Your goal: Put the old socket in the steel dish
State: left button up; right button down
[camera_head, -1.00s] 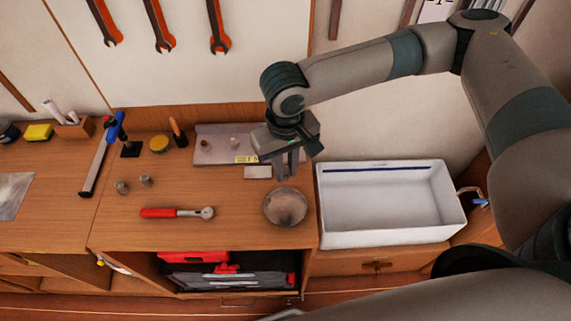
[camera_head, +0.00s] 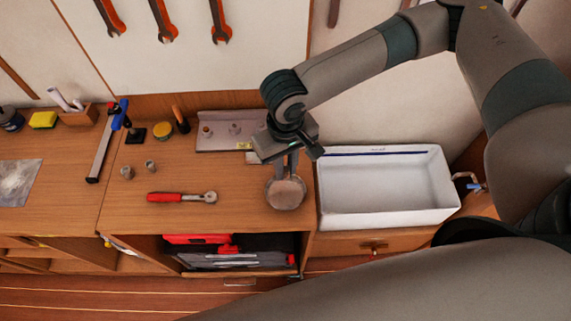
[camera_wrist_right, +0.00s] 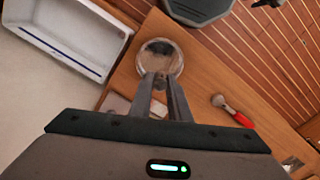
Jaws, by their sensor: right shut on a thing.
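The steel dish (camera_head: 287,197) is a small round bowl on the bench, left of the white bin. It also shows in the right wrist view (camera_wrist_right: 160,52), just beyond the fingertips. My right gripper (camera_head: 284,175) points down at the dish, its fingertips over the dish's back part. In the right wrist view its fingers (camera_wrist_right: 163,82) are close together on a small thing, taken as the old socket, which is mostly hidden between them. I cannot tell whether it touches the dish. My left gripper is not in view.
A white bin (camera_head: 320,196) stands right of the dish. A red-handled ratchet (camera_head: 180,197) lies to the left, with two small sockets (camera_head: 127,173) farther left. A grey tray (camera_head: 219,144) with small pieces lies behind. Bench between ratchet and dish is clear.

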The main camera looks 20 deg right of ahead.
aim_at(286, 175)
jog(key=shift+f+b, duration=0.55)
jog(key=shift+f, duration=0.85)
notch_tip(286, 175, down, 8)
jog(key=b, duration=0.8)
jog(key=shift+r, duration=0.1)
jog(key=c, duration=1.6)
grip_release()
notch_tip(286, 175, up, 7)
jog(key=p, duration=0.7)
jog(key=shift+p, duration=0.3)
